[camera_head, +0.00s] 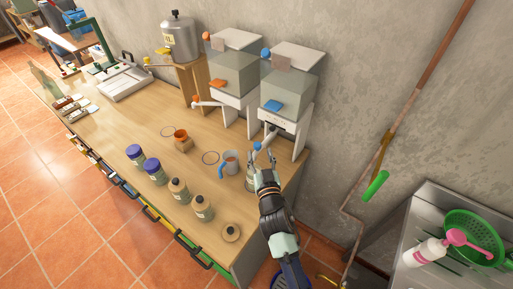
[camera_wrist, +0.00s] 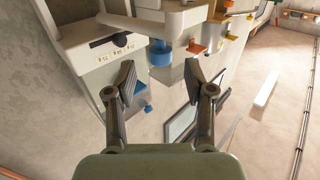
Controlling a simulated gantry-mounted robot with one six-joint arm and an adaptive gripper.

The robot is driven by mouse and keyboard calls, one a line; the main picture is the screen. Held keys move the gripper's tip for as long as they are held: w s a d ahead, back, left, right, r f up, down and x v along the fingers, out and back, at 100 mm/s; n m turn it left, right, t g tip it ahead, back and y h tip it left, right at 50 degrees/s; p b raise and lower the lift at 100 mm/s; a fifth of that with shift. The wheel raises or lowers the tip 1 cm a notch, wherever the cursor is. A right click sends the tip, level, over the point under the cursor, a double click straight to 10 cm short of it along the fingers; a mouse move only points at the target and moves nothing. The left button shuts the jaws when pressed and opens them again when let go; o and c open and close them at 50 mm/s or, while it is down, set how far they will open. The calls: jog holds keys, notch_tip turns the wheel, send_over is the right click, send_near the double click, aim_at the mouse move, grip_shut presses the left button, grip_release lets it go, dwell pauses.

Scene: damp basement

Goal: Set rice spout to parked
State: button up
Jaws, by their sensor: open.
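Two box dispensers stand against the wall at the bench's right end. The right one (camera_head: 288,88) has a blue tab and a swing spout (camera_head: 268,140) ending in a blue knob (camera_head: 257,146). The left one (camera_head: 233,72) has orange parts and a pale spout (camera_head: 210,103) with an orange knob (camera_head: 196,99). I cannot read which holds rice. My gripper (camera_head: 262,157) is open and empty just below the blue knob. In the wrist view the blue knob (camera_wrist: 160,53) sits beyond and between my open fingertips (camera_wrist: 160,76), apart from them, under the pale spout (camera_wrist: 170,20).
A metal urn (camera_head: 180,40) stands left of the dispensers. A grey mug (camera_head: 231,160), an orange cup (camera_head: 181,135) and several jars (camera_head: 178,189) stand on the bench (camera_head: 125,120). A sink unit with a green colander (camera_head: 474,237) is right, beyond a wall pipe (camera_head: 425,75).

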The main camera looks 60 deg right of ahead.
aim_at(258, 148)
jog(key=x, duration=0.5)
jog(key=shift+w, duration=0.1)
grip_shut()
